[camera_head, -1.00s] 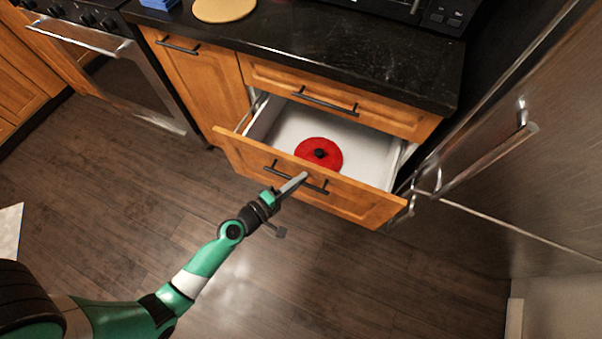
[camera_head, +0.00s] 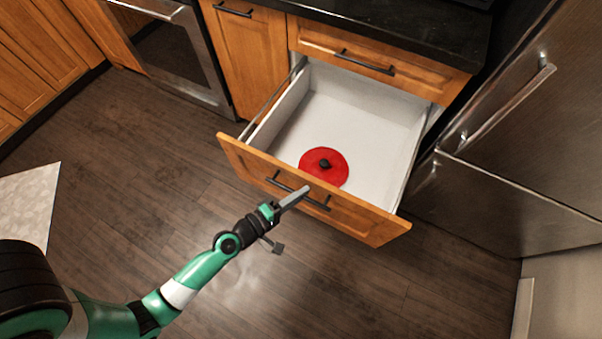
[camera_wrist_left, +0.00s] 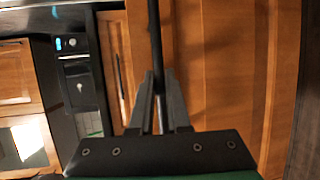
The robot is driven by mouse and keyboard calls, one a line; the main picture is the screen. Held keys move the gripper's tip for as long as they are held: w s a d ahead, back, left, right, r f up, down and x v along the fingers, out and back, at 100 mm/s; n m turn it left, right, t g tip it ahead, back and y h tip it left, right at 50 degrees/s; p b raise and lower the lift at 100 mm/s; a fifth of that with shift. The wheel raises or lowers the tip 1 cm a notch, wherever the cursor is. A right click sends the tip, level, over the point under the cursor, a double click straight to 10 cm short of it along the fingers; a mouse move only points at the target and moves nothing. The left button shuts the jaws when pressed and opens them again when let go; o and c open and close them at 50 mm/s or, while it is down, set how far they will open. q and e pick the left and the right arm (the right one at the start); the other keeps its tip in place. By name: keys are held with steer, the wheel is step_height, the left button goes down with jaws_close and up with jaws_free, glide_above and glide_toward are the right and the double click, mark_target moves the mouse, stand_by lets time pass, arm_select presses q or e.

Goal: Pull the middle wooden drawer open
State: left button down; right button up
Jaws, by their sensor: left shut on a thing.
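The middle wooden drawer (camera_head: 345,212) is pulled far out, and its white inside shows. A red round lid (camera_head: 338,174) with a black knob lies in it near the front. The drawer has a dark bar handle (camera_head: 317,203) on its wooden front. My left gripper (camera_head: 300,193) is at this handle, its fingers reaching the bar. In the left wrist view the fingers (camera_wrist_left: 160,100) are shut on the dark handle bar (camera_wrist_left: 154,45), which runs up between them. My right gripper is in neither view.
A shut drawer (camera_head: 420,79) sits above, under the black countertop (camera_head: 400,30). A steel fridge (camera_head: 530,120) stands close on the right and an oven (camera_head: 175,60) at upper left. The dark wooden floor in front is clear, with a pale mat (camera_head: 28,200) at left.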

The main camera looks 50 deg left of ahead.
arm_select(q)
steer(key=shift+s+d, duration=0.2)
steer(key=shift+s, duration=0.3)
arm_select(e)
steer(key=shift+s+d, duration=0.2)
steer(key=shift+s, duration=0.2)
arm_select(q)
steer(key=c, duration=0.9)
jaws_free()
steer(key=shift+s+r+b, duration=0.35)
steer(key=shift+s+b, duration=0.25)
steer(key=shift+s, duration=1.3)
steer(key=shift+s+r+b, duration=0.4)
steer(key=shift+s+b, duration=0.15)
steer(key=shift+s, duration=1.3)
steer(key=shift+s+r+b, duration=0.35)
steer(key=shift+s+b, duration=0.25)
steer(key=shift+s, duration=1.3)
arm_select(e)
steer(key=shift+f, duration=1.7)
